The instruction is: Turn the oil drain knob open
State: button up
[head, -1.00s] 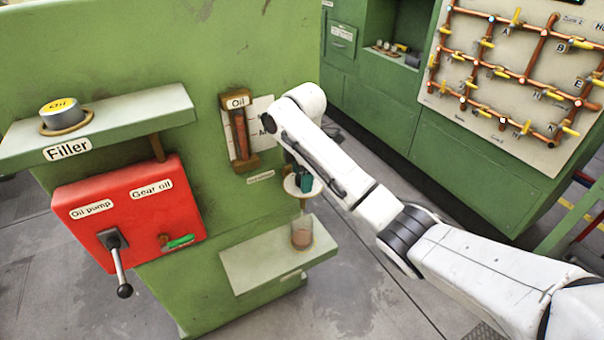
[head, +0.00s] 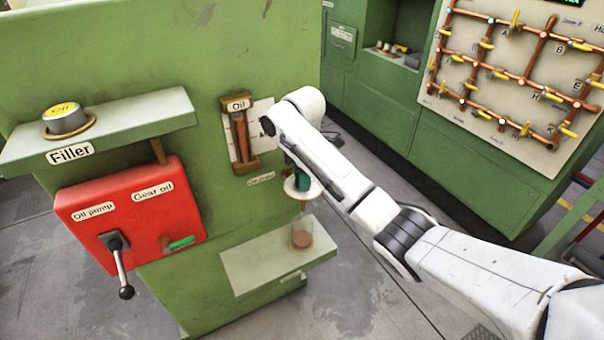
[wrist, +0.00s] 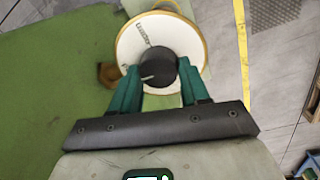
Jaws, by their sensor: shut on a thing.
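The oil drain knob (wrist: 158,68) is a round black knob with a pale mark. It sits in the middle of a white disc (wrist: 132,42) with a golden rim and lettering. My gripper (wrist: 159,72) has its two green fingers shut on the knob from either side in the wrist view. In the head view, my gripper (head: 303,184) is at the white disc (head: 292,188) on the green machine's side, and the knob is hidden there. A clear cup (head: 302,237) with brownish contents stands below the disc on a pale green ledge (head: 262,262).
An oil gauge (head: 240,135) is above the disc. A pipe panel (head: 500,70) stands behind at right. Grey floor is open below.

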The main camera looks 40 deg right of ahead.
jog(key=m+p, duration=0.4)
jog(key=shift+r, duration=0.25)
jog(key=m+p, duration=0.3)
jog(key=m, duration=0.1)
jog(key=shift+w+f+m, duration=0.1)
jog(key=shift+w+m, duration=0.05)
jog(key=shift+m, duration=0.15)
jog(key=m+p, duration=0.1)
jog(key=m, duration=0.3)
jog(key=shift+d+g, duration=0.1)
jog(key=shift+g, duration=0.2)
jog(key=shift+w+d+m+p, duration=0.1)
jog(key=shift+m+p, duration=0.35)
jog(key=shift+m, duration=1.85)
jog(key=shift+f, duration=0.1)
jog(key=o, duration=1.1)
jog(key=shift+c, duration=0.2)
notch_tip(320, 180, up, 11)
jog(key=b, duration=0.1)
jog(key=shift+w+a, duration=0.15)
jog(key=shift+a, duration=0.15)
